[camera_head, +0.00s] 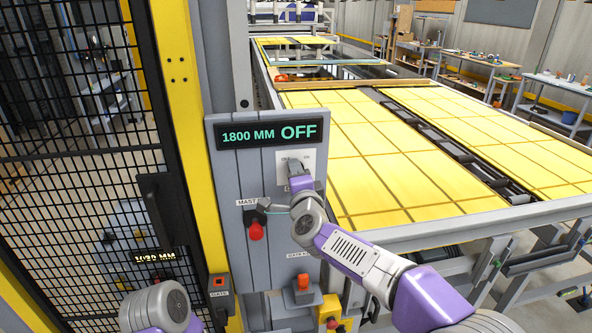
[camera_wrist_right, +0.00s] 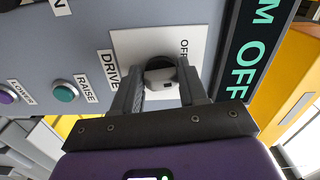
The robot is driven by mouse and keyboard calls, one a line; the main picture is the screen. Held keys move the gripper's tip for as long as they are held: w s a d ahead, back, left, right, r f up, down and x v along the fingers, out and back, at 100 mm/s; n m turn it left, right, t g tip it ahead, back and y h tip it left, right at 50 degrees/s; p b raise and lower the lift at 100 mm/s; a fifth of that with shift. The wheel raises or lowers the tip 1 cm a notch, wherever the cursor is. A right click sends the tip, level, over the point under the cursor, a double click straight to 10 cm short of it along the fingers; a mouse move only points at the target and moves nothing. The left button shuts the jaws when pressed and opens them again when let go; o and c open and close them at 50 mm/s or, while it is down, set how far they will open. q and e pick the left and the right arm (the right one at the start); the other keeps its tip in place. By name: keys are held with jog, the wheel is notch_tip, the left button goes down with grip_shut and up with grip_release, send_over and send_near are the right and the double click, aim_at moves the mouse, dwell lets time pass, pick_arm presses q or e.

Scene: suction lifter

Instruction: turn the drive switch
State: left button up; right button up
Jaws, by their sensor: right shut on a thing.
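The drive switch is a dark knob (camera_wrist_right: 160,74) on a white plate (camera_wrist_right: 128,44) lettered DRIVE and OFF in the right wrist view. My right gripper (camera_wrist_right: 162,82) has one finger on each side of the knob and is shut on it. In the head view, my right gripper (camera_head: 296,166) is at the plate (camera_head: 308,158) on the grey control panel (camera_head: 232,180) and hides most of the knob. The panel display (camera_head: 268,134) reads 1800 MM OFF. My left arm shows at the lower left, but its gripper is not in view.
Below the switch are a red-handled master switch (camera_head: 256,229) and an orange-red switch (camera_head: 303,283). Green RAISE (camera_wrist_right: 65,91) and purple LOWER (camera_wrist_right: 8,96) buttons sit beside it. A black mesh fence (camera_head: 88,150) stands left; a yellow-panelled table (camera_head: 400,150) lies behind.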

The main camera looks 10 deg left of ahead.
jog(key=shift+d+f+n+p, duration=0.1)
jog(key=shift+n+p, duration=0.6)
jog(key=shift+n, duration=1.15)
jog(key=shift+f+n+p, duration=0.1)
jog(key=shift+n+p, duration=0.6)
jog(key=shift+n, duration=1.15)
jog(key=o, duration=1)
jog(key=shift+b+v, duration=0.55)
jog(key=shift+v, duration=3.25)
